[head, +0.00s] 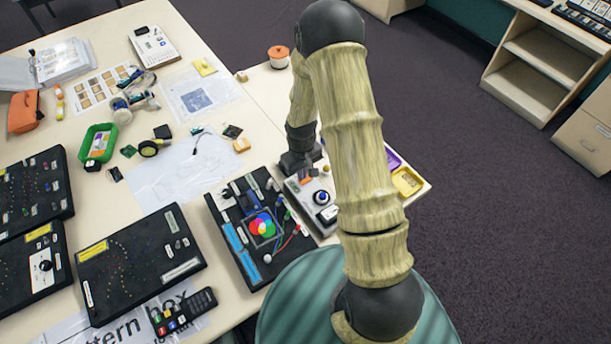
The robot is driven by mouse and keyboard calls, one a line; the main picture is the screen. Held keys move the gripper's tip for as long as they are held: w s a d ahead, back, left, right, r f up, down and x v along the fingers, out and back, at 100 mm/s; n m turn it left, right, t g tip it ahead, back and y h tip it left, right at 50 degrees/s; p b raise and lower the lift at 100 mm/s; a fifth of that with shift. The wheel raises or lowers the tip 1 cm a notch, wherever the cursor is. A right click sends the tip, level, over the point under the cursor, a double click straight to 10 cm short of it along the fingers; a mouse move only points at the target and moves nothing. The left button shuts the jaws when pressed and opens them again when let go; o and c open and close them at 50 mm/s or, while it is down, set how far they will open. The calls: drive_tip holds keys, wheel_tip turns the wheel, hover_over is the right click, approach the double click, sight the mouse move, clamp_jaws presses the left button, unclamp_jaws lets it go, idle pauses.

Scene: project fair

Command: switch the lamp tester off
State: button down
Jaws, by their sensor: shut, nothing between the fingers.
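A light grey box with controls (307,208), likely the lamp tester, lies near the table's right edge, partly hidden behind my arm. A round black knob with a blue top and a black-and-white part near its front edge show on it. My gripper (304,174) is shut and empty, pointing down at the box's far end. Small reddish parts show just below the fingertips. I cannot tell whether the fingers touch the box, nor how its switch is set.
A black board with a coloured disc (240,257) lies close on the left. Yellow and purple trays (408,182) are on the right, partly behind my arm. More black boards (142,292), a remote (184,312) and a green tray (84,147) fill the left. An orange-lidded pot (278,57) stands behind.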

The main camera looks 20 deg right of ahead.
drive_tip(key=shift+r+p, duration=1.85)
drive_tip(key=shift+r, duration=1.1)
drive_tip(key=s+r+m+t+b, duration=0.2)
drive_tip(key=s+r+b, duration=0.5)
drive_tip(key=s+r, duration=0.7)
drive_tip(key=shift+s+m+t, duration=0.25)
drive_tip(key=shift+m+t, duration=0.05)
drive_tip(key=shift+m, duration=0.5)
drive_tip(key=shift+w, duration=0.15)
